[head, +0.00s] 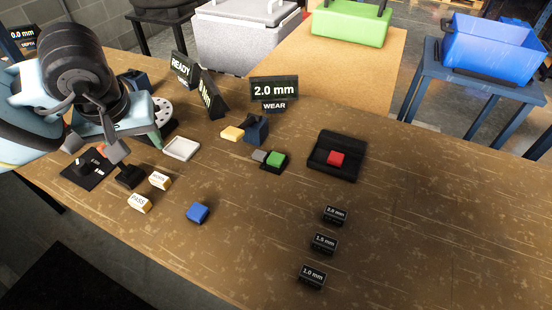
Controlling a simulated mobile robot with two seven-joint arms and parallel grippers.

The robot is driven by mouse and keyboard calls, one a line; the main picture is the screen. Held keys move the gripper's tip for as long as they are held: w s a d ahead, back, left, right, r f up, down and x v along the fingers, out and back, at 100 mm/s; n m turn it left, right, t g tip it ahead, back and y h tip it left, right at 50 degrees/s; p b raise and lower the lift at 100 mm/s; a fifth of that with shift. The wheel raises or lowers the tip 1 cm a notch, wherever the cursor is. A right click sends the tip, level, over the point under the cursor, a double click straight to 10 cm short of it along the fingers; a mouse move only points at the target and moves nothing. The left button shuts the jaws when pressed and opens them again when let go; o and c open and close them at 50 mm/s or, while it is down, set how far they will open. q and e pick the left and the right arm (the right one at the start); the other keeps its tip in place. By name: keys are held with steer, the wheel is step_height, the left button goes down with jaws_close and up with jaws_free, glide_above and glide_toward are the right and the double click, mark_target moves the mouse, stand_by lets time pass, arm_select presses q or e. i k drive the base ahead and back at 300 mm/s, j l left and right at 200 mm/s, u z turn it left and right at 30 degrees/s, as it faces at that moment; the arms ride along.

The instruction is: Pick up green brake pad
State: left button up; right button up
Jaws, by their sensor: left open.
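The green brake pad (275,158) is a small green block on a small black base near the middle of the table. A small grey block (259,156) sits directly to its left. My left gripper (118,153) is open and empty, over the left part of the table. It is well to the left of the green pad and apart from it. Part of the gripper is hidden by its own arm. My right gripper is not in view.
A red block (336,158) sits on a black holder to the right. A blue block (197,212), a yellow block (232,133), small labelled blocks and several dark signs stand around. A white tray (182,148) lies left of centre. The table's right side (450,220) is clear.

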mark_target(275, 160)
steer(key=k+l+z, duration=0.15)
steer(key=z, duration=0.15)
steer(key=k+l+z, duration=0.1)
steer(key=l+z, duration=0.15)
steer(key=l, duration=0.2)
steer(key=l+z, duration=0.15)
steer(key=i+j, duration=0.05)
